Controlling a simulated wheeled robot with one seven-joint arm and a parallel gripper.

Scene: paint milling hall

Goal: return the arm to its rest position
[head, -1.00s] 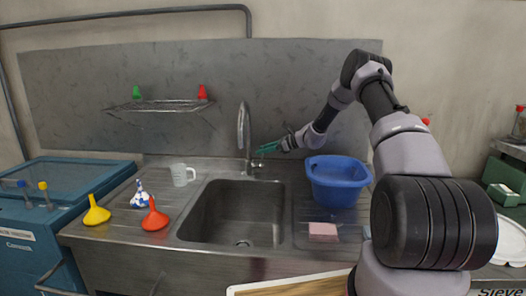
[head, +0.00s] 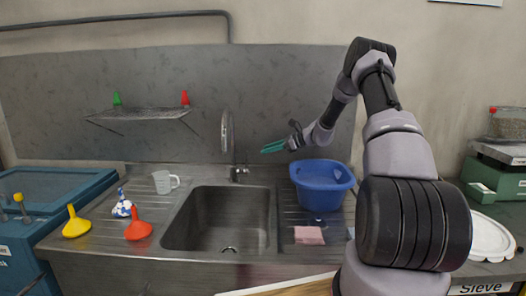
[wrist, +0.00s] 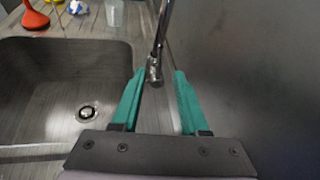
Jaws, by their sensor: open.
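The faucet (wrist: 156,62) shows beyond the fingertips in that view, and the sink basin (wrist: 55,80) lies to the left. My arm reaches up and over from the right side of the head view.
A measuring jug (head: 163,181), a yellow funnel (head: 76,225) and a red funnel (head: 139,229) stand left of the basin. A pink sponge (head: 309,235) lies right of it. A wire shelf (head: 143,109) hangs above. A white plate (head: 490,238) and a green scale (head: 494,178) are at the right.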

